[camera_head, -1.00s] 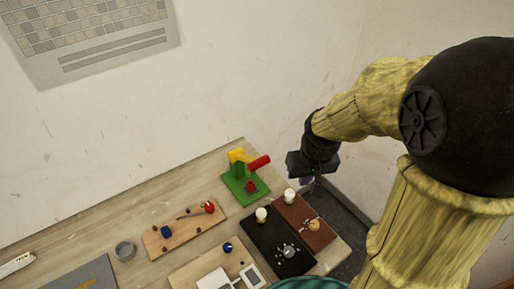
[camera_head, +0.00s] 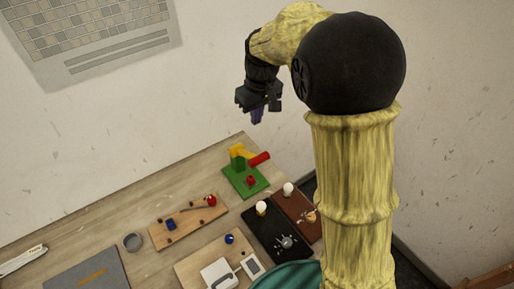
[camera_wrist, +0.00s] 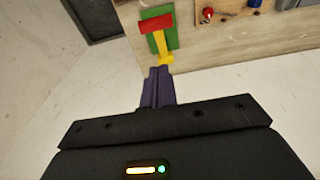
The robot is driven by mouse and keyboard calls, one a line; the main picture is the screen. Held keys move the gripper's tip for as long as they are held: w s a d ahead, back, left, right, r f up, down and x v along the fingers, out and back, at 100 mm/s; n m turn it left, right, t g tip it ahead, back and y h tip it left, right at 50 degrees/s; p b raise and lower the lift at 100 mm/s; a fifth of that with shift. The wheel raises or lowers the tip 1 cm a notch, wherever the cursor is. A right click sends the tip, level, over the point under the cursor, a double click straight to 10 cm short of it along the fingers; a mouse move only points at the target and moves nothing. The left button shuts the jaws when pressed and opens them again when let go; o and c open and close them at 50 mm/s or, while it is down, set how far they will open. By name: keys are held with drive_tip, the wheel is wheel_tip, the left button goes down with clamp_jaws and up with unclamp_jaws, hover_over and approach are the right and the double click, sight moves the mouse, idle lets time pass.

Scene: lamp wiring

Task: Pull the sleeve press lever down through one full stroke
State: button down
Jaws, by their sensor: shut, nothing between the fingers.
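The sleeve press has a green base (camera_head: 253,187), a yellow lever arm (camera_head: 245,154) and a red handle (camera_head: 259,159). It stands near the back edge of the table. A small red part (camera_head: 250,180) sits on its base. My gripper (camera_head: 257,117) is shut and empty, above and behind the press, apart from it. In the wrist view the purple fingers (camera_wrist: 157,75) are together, with the yellow arm (camera_wrist: 163,48) and red handle (camera_wrist: 156,23) of the press beyond their tips.
Wooden boards (camera_head: 187,224) with small parts lie left of the press. A black mat (camera_head: 268,235) and a brown mat (camera_head: 300,212) with white-topped pieces lie in front. A wall rises behind.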

drive_tip(key=p, duration=0.3)
hover_over(256, 156)
drive_tip(key=f, duration=0.9)
drive_tip(key=shift+w+a, duration=0.2)
drive_tip(key=shift+w, duration=0.2)
drive_tip(key=shift+s+d+f+p, duration=0.1)
drive_tip(key=shift+s+f+p, duration=0.1)
drive_tip(key=shift+f, duration=0.5)
drive_tip(key=shift+s+d+f+p, duration=0.15)
drive_tip(key=shift+f+p, duration=0.1)
drive_tip(key=shift+f, duration=0.5)
drive_tip(key=shift+s+d+f+p, duration=0.1)
drive_tip(key=shift+s+f+p, duration=0.1)
drive_tip(key=shift+f, duration=0.5)
drive_tip(key=shift+f+b, duration=0.1)
drive_tip(key=shift+b, duration=0.2)
